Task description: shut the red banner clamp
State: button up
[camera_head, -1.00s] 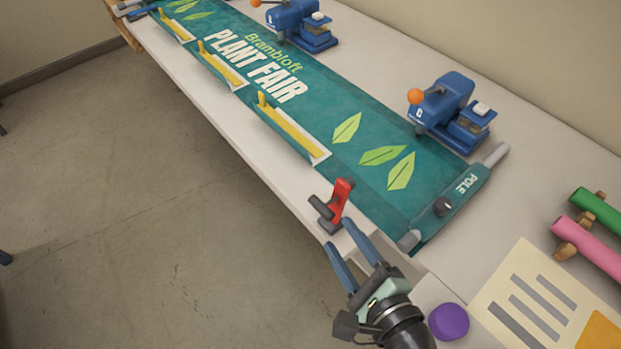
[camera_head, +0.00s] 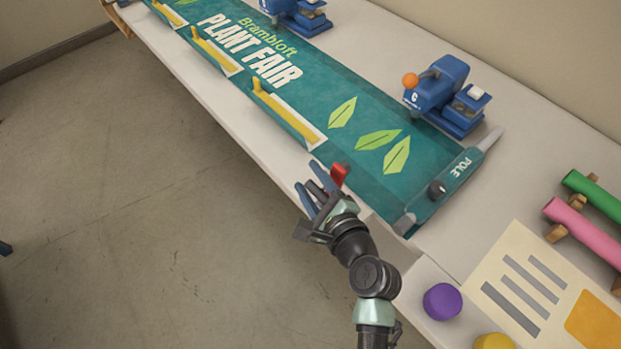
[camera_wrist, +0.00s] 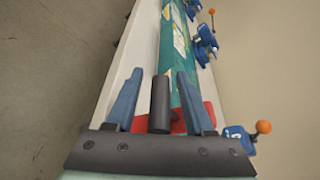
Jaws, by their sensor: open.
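The red banner clamp (camera_head: 339,174) is at the front edge of the table beside the teal banner (camera_head: 325,100). In the head view my gripper hides most of it. My gripper (camera_head: 307,174) is open at the clamp, its blue fingers pointing along the table's front edge. In the wrist view, the clamp's dark grey cylindrical grip (camera_wrist: 160,104) stands between the open fingers of my gripper (camera_wrist: 157,76), with visible gaps on both sides. A red part of the clamp (camera_wrist: 208,115) shows behind the right finger. I cannot tell the clamp's exact lever angle.
A blue press marked C with an orange knob (camera_head: 440,92) stands at the back. The pole (camera_head: 447,190) crosses the banner's near end. Yellow-handled strips (camera_head: 285,112) line the front edge. Floor left of the table is clear.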

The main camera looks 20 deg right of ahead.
grip_shut()
dwell(0.3)
jog(key=shift+f, duration=0.15)
dwell(1.1)
